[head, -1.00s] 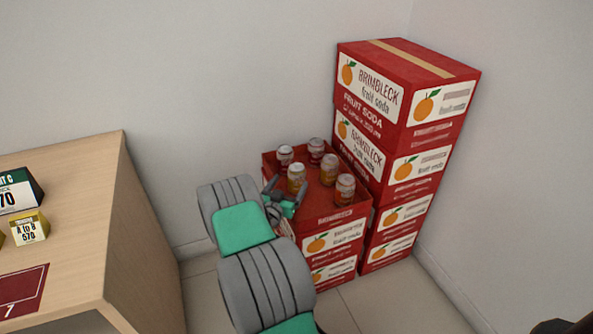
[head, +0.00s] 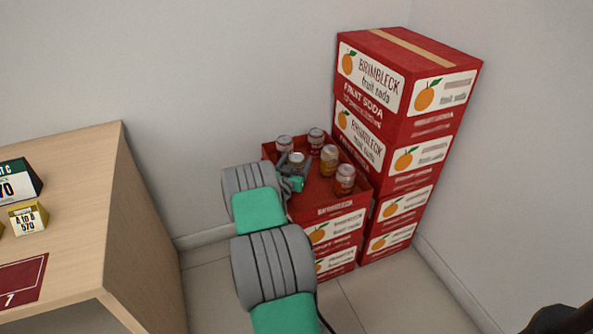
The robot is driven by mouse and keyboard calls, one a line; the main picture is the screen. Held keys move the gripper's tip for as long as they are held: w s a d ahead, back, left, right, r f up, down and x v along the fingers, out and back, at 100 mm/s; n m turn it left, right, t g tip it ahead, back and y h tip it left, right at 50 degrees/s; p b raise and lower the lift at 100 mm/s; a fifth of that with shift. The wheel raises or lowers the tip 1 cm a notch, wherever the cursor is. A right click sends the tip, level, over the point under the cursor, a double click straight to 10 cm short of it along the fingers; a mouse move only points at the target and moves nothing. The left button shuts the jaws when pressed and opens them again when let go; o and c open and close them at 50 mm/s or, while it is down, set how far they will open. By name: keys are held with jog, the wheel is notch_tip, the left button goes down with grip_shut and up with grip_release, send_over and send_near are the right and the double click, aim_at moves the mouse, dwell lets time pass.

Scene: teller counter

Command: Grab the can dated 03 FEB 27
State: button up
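Several cans stand in the open red crate (head: 328,204). One can (head: 284,144) is at the back left and another (head: 316,139) at the back middle. A yellowish can (head: 329,160) stands right of centre, and an orange-red can (head: 345,179) is at the front right. A further can (head: 297,160) at the left is partly hidden by my gripper (head: 293,172), which reaches over the crate's left side right at it. The fingers are too small and covered to tell whether they hold this can. No date print is readable on any can.
A tall stack of red fruit soda boxes (head: 408,85) stands right behind the crate, against the walls. A wooden counter (head: 85,195) with small signs is at the left. Floor (head: 400,300) is clear at the front right.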

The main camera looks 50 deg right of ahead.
grip_shut()
dwell(0.6)
jog(key=shift+r, duration=0.1)
